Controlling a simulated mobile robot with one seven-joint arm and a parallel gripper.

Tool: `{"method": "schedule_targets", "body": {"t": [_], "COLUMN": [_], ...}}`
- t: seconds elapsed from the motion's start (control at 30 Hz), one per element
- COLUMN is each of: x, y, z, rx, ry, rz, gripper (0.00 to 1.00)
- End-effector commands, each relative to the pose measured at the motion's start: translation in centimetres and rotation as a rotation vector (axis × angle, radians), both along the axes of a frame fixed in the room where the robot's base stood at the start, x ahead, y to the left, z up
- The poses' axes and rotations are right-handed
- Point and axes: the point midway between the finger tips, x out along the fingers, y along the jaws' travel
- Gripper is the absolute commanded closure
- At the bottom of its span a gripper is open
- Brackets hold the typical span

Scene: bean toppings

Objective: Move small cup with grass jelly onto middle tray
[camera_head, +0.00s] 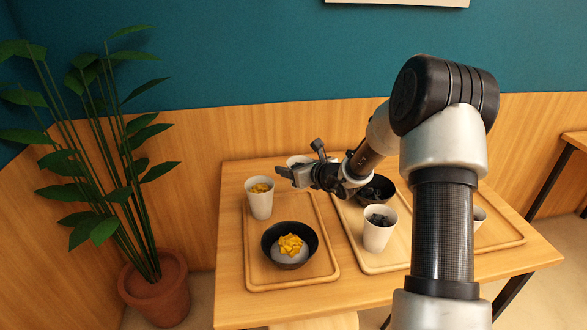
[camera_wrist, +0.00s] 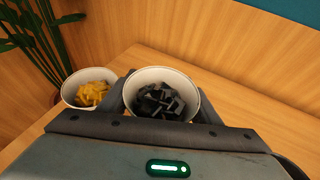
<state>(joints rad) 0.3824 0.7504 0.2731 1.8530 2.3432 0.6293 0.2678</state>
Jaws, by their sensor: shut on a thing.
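My gripper (camera_head: 290,176) is shut on a white cup of dark grass jelly cubes (camera_wrist: 162,92), which sits between the fingers in the wrist view. In the head view only part of this cup's rim (camera_head: 296,160) shows behind the gripper, near the back of the table; its base is hidden, so I cannot tell whether it touches the table. The middle tray (camera_head: 375,266) holds another white cup with dark cubes (camera_head: 379,232) at the front and a black bowl with dark contents (camera_head: 386,192) behind it.
The left tray (camera_head: 262,282) holds a white cup with yellow pieces (camera_head: 260,202) and a black bowl (camera_head: 290,256) with yellow topping. The right tray (camera_head: 510,233) is partly hidden by my arm, with a white cup (camera_head: 479,214) showing. A potted plant (camera_head: 155,295) stands left of the table.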

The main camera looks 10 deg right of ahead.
Motion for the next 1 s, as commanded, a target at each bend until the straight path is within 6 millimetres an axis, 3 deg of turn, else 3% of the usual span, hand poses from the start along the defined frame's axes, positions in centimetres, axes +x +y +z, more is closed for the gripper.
{"method": "schedule_targets", "body": {"t": [0.1,0.2,0.73,0.87,1.0], "x": [0.1,0.0,-0.3,-2.2,-7.0], "y": [0.0,0.0,0.0,0.0,-0.3], "z": [2.3,3.4,3.5,4.6,6.8], "rx": [-0.001,-0.001,-0.001,-0.006,-0.013], "ry": [-0.005,-0.004,-0.003,-0.002,0.0], "rz": [0.0,0.001,0.0,-0.002,-0.016], "gripper": [0.69,0.69,0.69,0.69,0.69]}}
